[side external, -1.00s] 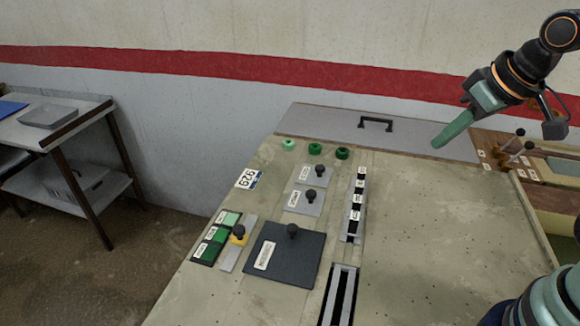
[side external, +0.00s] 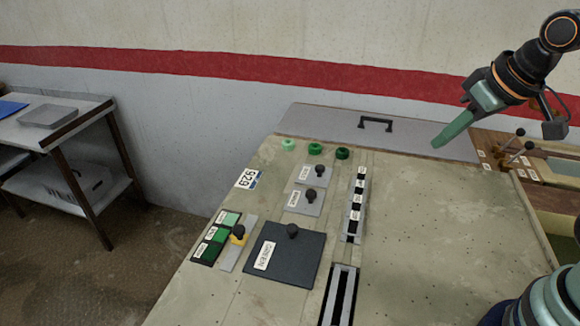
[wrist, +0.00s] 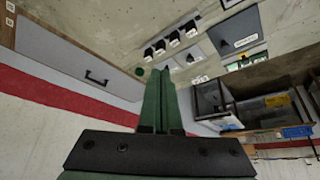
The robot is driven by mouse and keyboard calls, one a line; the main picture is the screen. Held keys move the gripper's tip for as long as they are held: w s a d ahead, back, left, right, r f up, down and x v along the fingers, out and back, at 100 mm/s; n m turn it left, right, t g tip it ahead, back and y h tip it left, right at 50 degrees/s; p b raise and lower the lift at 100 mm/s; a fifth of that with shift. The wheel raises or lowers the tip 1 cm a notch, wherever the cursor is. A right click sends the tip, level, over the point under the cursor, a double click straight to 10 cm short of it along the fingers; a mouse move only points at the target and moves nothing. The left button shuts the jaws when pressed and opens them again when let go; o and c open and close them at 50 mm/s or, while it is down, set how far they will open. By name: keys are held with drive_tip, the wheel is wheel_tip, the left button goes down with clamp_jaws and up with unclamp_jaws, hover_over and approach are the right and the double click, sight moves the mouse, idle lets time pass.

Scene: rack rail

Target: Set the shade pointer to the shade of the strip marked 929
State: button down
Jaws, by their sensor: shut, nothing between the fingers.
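The shade pointer is a yellow slider (side external: 238,240) with a black knob on a grey track. It sits beside three green swatches, light (side external: 230,218), medium (side external: 217,235) and dark (side external: 205,252), and looks level with the medium one. A white card marked 929 (side external: 247,179) lies flat behind them; I cannot make out a green strip on it. My gripper (side external: 437,143) is shut and empty, raised above the back right of the bench, far from the pointer. Its shut fingers (wrist: 167,75) also show in the wrist view.
A dark plate (side external: 300,262) with a knob and a label reading GREEN lies right of the pointer. Two small grey knobbed plates (side external: 304,202), a labelled slotted rail (side external: 353,215) and three green round pieces (side external: 315,149) lie beyond. The bench's right half is clear.

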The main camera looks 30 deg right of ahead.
drive_tip(key=c, duration=0.9)
unclamp_jaws()
drive_tip(key=shift+w+a, duration=0.1)
drive_tip(key=shift+w, duration=0.05)
drive_tip(key=o, duration=0.3)
drive_tip(key=shift+n+y, duration=0.4)
drive_tip(key=shift+n, duration=0.1)
drive_tip(key=w+a, duration=0.4)
drive_tip(key=shift+r, duration=0.1)
drive_tip(key=n+g+y, duration=0.2)
drive_tip(key=n, duration=0.2)
hover_over(239, 229)
drive_tip(key=s+d, duration=0.2)
drive_tip(key=s, duration=0.3)
wheel_tip(239, 229, down, 11)
drive_tip(key=x, duration=0.4)
drive_tip(key=d+x, duration=0.1)
drive_tip(key=x, duration=0.7)
drive_tip(key=shift+w+d, duration=0.15)
drive_tip(key=shift+w, duration=0.2)
drive_tip(key=shift+c, duration=0.2)
